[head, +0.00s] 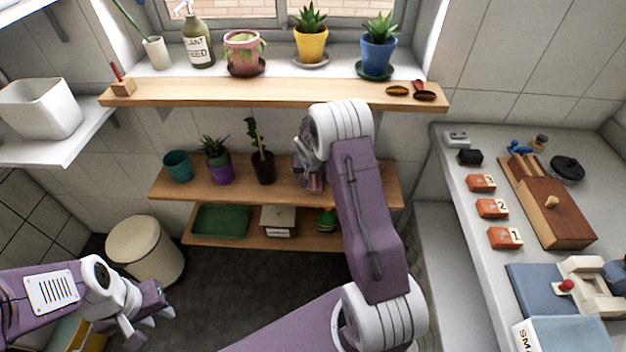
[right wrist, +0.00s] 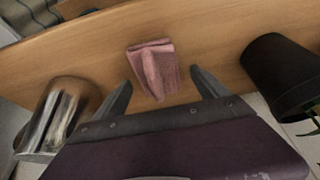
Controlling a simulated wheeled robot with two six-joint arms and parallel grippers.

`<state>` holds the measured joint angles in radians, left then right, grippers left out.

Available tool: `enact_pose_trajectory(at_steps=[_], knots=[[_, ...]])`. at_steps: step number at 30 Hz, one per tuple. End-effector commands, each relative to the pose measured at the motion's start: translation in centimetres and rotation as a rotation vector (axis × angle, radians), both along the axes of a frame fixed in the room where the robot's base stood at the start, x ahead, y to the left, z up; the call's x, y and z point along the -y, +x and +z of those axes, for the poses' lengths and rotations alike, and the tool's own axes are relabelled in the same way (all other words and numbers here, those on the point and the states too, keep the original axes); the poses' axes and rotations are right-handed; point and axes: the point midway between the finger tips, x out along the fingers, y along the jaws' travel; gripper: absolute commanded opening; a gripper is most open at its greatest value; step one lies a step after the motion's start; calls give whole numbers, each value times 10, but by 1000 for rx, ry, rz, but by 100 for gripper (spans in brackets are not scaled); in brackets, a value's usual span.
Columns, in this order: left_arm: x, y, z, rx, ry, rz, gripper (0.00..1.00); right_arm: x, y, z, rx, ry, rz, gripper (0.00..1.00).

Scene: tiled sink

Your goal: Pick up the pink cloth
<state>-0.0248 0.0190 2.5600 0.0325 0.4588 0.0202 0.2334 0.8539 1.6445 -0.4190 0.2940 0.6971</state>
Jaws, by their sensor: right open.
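The pink cloth (right wrist: 154,68) lies folded on a wooden shelf in the right wrist view. My right gripper (right wrist: 160,88) is open, with its two fingers on either side of the cloth's near part, and nothing is held. In the head view the right gripper (head: 312,180) is at the middle wooden shelf, mostly hidden behind my right arm. A small pink patch of the cloth cannot be told apart clearly from the gripper there. My left gripper (head: 150,312) is low at the left, away from the shelves, with its fingers apart and empty.
In the right wrist view a shiny metal container (right wrist: 62,115) stands left of the cloth and a dark plant pot (right wrist: 282,75) stands right. The middle shelf (head: 285,190) also holds potted plants. The upper shelf (head: 270,93) is above it. A counter (head: 465,215) with orange boxes is at right.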

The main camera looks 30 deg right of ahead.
Motion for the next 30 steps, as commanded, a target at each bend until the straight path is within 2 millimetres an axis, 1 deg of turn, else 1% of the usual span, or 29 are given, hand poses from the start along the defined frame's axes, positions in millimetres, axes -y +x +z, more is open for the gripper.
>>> enact_pose_trajectory(at_steps=[5,6,8,9,11,12,13,20,23,27,30], knots=[[0,0,0,0,0,0,30,0,1,0,2,0,0,84],[0,0,0,0,0,0,30,0,1,0,2,0,0,81],[0,0,0,0,0,0,30,0,1,0,2,0,0,64],[0,0,0,0,0,0,30,0,1,0,1,0,0,53],[0,0,0,0,0,0,30,0,1,0,1,0,0,36],[0,0,0,0,0,0,30,0,1,0,1,0,0,25],[0,0,0,0,0,0,30,0,1,0,1,0,0,20],[0,0,1,0,0,0,30,0,1,2,2,0,0,20],[0,0,6,0,0,0,30,1,2,19,6,-1,0,20],[0,0,13,0,0,0,30,1,2,55,7,-1,-1,20],[0,0,16,0,0,0,30,1,2,76,5,-1,-1,20]])
